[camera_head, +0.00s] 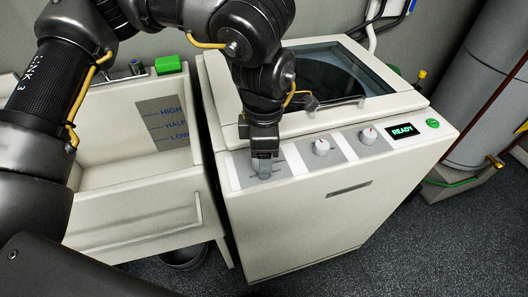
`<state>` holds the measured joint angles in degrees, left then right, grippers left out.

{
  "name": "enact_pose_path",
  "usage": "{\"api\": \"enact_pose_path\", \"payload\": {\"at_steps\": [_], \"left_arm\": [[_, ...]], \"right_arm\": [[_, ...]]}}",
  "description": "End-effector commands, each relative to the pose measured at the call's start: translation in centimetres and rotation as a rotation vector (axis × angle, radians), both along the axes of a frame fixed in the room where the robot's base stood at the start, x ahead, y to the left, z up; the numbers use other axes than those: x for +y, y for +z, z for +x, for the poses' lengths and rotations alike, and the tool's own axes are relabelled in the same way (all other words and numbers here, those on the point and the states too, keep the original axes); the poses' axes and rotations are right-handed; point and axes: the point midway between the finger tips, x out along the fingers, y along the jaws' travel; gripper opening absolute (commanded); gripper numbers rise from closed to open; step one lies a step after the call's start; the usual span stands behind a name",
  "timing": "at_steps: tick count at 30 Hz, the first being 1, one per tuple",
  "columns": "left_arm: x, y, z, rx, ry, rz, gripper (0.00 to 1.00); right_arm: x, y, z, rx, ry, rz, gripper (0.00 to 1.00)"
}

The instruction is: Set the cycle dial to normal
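The white washing machine (310,205) has a sloped control strip along its front top edge. Two round white dials with red marks show on it, a middle dial (321,147) and a right dial (368,135). Their labels are too small to read, so I cannot tell which is the cycle dial. My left gripper (264,170) points down at the leftmost grey panel (286,163) of the strip, left of both visible dials. It covers much of that panel, and any dial there is hidden. Its finger opening cannot be made out. My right gripper is not in view.
A display (405,130) reads READY, beside a green button (432,123). The machine's glass-topped lid (330,75) is closed behind my arm. A utility sink (135,175) marked HIGH, HALF and LOW stands left, with a green block (168,65) on its back edge. A grey tank (490,85) stands right.

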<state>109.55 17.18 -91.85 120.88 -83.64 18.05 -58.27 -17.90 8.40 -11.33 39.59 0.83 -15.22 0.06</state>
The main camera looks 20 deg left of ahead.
Motion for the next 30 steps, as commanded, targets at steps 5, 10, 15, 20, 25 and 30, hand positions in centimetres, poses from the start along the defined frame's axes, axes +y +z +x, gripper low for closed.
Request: {"api": "enact_pose_path", "payload": {"at_steps": [5,10,15,20,25,30], "left_arm": [[0.0,2.0,0.1,-0.004,0.001,-0.001,0.59],[0.0,5.5,0.1,-0.007,0.002,-0.001,0.59],[0.0,8.6,0.1,-0.003,0.001,-0.001,0.59],[0.0,10.3,0.1,-0.003,0.001,-0.001,0.59],[0.0,10.7,0.0,0.000,0.000,0.000,0.59],[0.0,10.7,0.0,0.000,0.000,0.000,0.59]], "right_arm": [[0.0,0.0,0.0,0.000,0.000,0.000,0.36],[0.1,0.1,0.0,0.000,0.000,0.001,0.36],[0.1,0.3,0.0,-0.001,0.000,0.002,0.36],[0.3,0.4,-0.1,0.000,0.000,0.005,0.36],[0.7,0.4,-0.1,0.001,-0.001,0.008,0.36],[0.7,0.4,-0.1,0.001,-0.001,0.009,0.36]]}}
